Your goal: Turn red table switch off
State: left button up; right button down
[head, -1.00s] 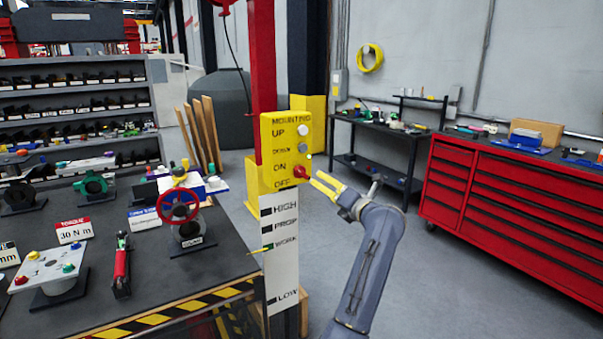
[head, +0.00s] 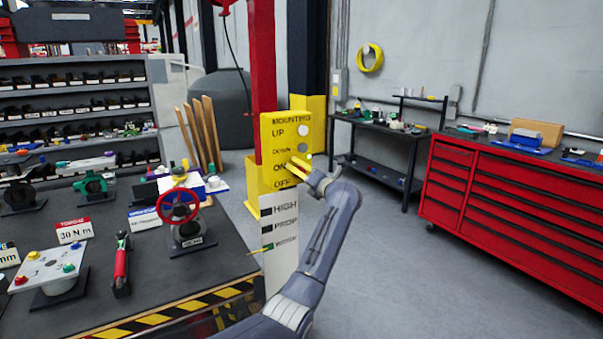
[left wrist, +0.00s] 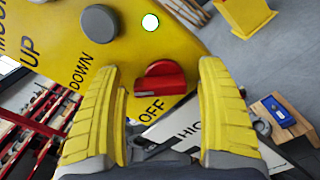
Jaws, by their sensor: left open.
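The yellow switch panel (head: 285,125) stands upright on a post, with UP, DOWN, ON and OFF labels. Its red switch (left wrist: 162,83) shows in the left wrist view beside the OFF label, its raised bar lying roughly across the picture. My left gripper (head: 293,164) is at the panel's lower part and largely covers the switch in the head view. In the left wrist view my left gripper (left wrist: 160,67) is open, one yellow finger on each side of the switch, with visible gaps. I cannot tell whether the fingertips touch the panel. My right gripper is out of view.
A grey button (left wrist: 100,23) and a small white light (left wrist: 150,22) sit above the switch. A dark workbench (head: 150,262) with a red valve wheel (head: 178,207) is left of the panel. A red tool cabinet (head: 510,200) stands right, with open floor between.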

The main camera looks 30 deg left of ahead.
pick_arm(q)
jog(key=shift+w+a, duration=0.15)
jog(key=shift+a, duration=0.1)
jog(key=shift+c, duration=0.3)
jog(key=c, duration=1.1)
jog(key=shift+r+n, duration=0.1)
jog(key=shift+n, duration=0.2)
jog(key=shift+c, duration=0.8)
